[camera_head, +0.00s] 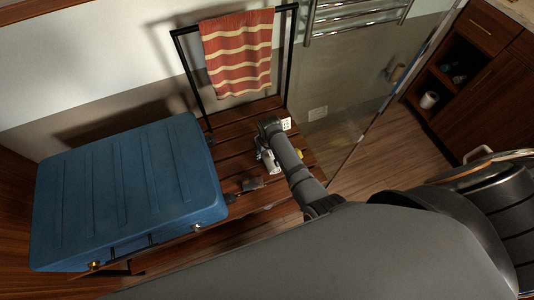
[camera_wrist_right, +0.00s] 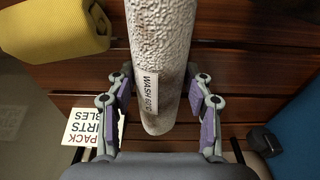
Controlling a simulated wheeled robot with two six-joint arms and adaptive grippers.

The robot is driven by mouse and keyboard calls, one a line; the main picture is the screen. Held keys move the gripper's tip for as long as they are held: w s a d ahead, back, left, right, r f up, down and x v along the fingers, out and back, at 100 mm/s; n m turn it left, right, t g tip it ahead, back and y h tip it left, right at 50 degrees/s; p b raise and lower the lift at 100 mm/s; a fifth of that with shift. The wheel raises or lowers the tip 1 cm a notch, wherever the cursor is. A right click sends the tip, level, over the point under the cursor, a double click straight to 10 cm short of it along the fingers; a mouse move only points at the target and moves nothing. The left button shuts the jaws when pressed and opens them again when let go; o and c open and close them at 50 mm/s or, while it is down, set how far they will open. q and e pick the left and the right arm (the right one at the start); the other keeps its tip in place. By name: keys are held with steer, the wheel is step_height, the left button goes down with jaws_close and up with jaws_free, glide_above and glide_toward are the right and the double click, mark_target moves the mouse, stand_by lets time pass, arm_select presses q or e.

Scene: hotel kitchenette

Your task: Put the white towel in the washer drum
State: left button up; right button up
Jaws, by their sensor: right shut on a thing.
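The white towel (camera_wrist_right: 160,50) is a textured roll with a tag reading "WASH 60" in the right wrist view. In the head view my right gripper (camera_head: 264,164) is low over the slatted wooden rack, right of the blue suitcase; my arm hides much of the towel there. My left gripper is not in view. I cannot make out the washer drum for certain; a curved shiny rim (camera_head: 482,163) shows at the right edge, partly behind my arm.
The blue suitcase (camera_head: 130,190) fills the rack's left side. A yellow rolled cloth (camera_wrist_right: 52,30) and a printed card (camera_wrist_right: 92,126) lie close to the towel. A striped red towel (camera_head: 238,50) hangs on the back rail. Open floor (camera_head: 395,150) lies right, before wooden cabinets (camera_head: 490,80).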

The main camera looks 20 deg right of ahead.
steer(key=o, duration=1.3)
steer(key=shift+r, duration=0.1)
